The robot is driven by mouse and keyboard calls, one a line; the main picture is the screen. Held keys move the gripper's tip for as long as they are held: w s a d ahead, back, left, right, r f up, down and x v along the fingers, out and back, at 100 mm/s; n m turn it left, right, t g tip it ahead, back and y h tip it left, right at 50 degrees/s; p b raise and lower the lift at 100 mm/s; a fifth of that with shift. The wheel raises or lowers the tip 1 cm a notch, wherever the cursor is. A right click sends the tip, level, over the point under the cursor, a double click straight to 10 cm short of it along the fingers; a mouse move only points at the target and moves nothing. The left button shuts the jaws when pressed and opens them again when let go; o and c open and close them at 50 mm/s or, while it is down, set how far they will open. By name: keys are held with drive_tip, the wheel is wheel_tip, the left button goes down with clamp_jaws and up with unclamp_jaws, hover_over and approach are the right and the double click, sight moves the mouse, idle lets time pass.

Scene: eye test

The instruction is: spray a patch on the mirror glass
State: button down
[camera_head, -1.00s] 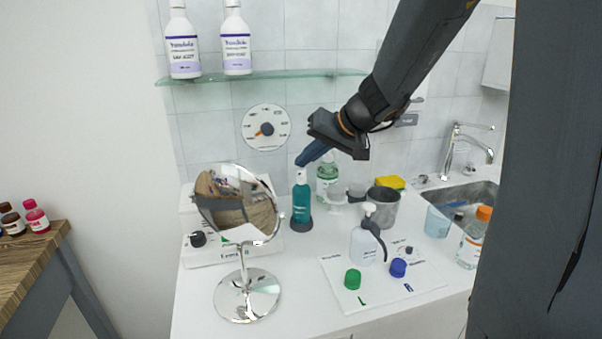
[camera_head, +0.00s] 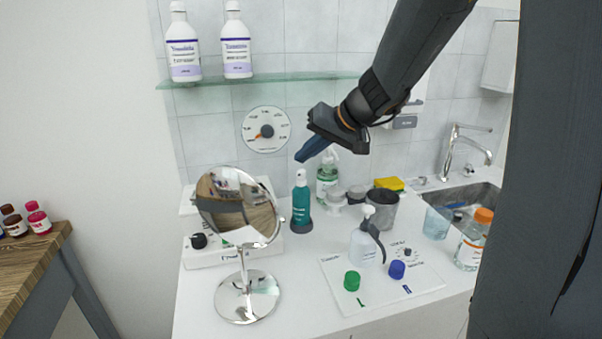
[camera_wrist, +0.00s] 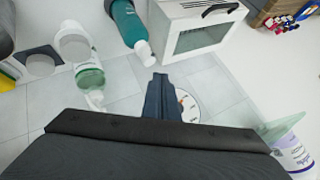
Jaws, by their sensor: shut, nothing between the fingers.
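The round mirror (camera_head: 238,212) stands on a chrome base at the left of the counter, its glass facing the front and reflecting the room. A teal bottle with a white top (camera_head: 301,208) stands upright right of it. It also shows in the wrist view (camera_wrist: 126,22). A white bottle with a dark grey trigger-like lever (camera_head: 364,247) stands nearer the front. My gripper (camera_head: 299,158) is shut and empty, its blue fingers slanting down left just above the teal bottle's top, apparently apart from it. In the wrist view, the fingertips (camera_wrist: 160,76) are close to the white top.
A green-labelled pump bottle (camera_head: 327,182) and a grey metal cup (camera_head: 383,211) stand right of the teal bottle. A glass shelf (camera_head: 290,78) with two white bottles is above. A white panel with caps (camera_head: 375,297) lies in front. A sink (camera_head: 470,198) is at the right.

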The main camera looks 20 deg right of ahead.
drive_tip(key=shift+r+p, duration=1.5)
drive_tip(key=shift+r, duration=1.5)
idle(0.4)
